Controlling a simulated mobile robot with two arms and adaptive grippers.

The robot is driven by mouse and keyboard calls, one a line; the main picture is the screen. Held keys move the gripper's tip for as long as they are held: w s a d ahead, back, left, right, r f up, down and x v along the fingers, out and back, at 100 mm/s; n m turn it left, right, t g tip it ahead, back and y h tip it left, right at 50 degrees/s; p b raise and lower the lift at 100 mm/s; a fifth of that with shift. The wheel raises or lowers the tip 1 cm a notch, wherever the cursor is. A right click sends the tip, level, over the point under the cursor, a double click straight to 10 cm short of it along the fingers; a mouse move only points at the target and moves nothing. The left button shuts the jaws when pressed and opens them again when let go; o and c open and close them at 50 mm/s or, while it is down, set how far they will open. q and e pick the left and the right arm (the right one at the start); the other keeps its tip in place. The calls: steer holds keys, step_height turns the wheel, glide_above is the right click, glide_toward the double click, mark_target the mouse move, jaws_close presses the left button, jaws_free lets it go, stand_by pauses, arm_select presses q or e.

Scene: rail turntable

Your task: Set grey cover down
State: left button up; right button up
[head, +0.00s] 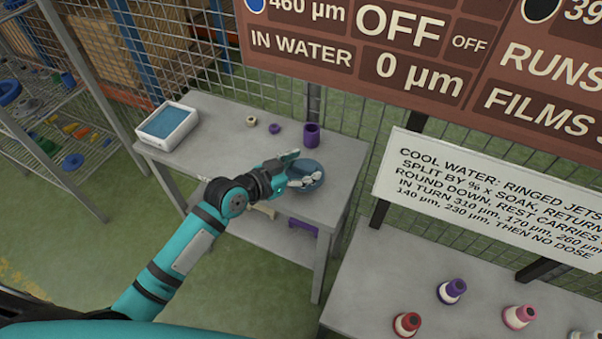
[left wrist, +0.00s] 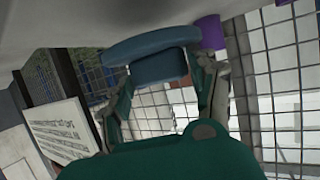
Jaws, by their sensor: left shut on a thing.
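The grey cover, a round blue-grey piece (head: 311,167), is at the front right part of the grey table (head: 215,163). My left gripper (head: 298,178) is shut on it, coming in from the left. In the left wrist view the cover (left wrist: 150,45) sits between the two fingers (left wrist: 158,72), with its wide rim close to the pale table surface. I cannot tell whether it touches the table. The fingers hide part of the cover. My right gripper is not in view.
A purple cup (head: 311,135) stands just behind the cover. A small purple ring (head: 274,128), a cream ring (head: 251,121) and a white tray with blue inside (head: 168,124) stand further left. A second table (head: 375,285) holds several coloured cones. Wire mesh stands behind.

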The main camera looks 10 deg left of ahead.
mark_target(297, 177)
arm_select(q)
steer(key=shift+w, duration=0.3)
steer(key=shift+f, duration=1.65)
steer(key=shift+f, duration=0.2)
steer(key=o, duration=1.7)
steer(key=shift+s, duration=0.1)
steer(key=shift+r, duration=0.2)
steer(key=shift+s+a, duration=0.25)
steer(key=v, duration=1.1)
steer(key=shift+s+b, duration=0.15)
steer(key=shift+b, duration=0.15)
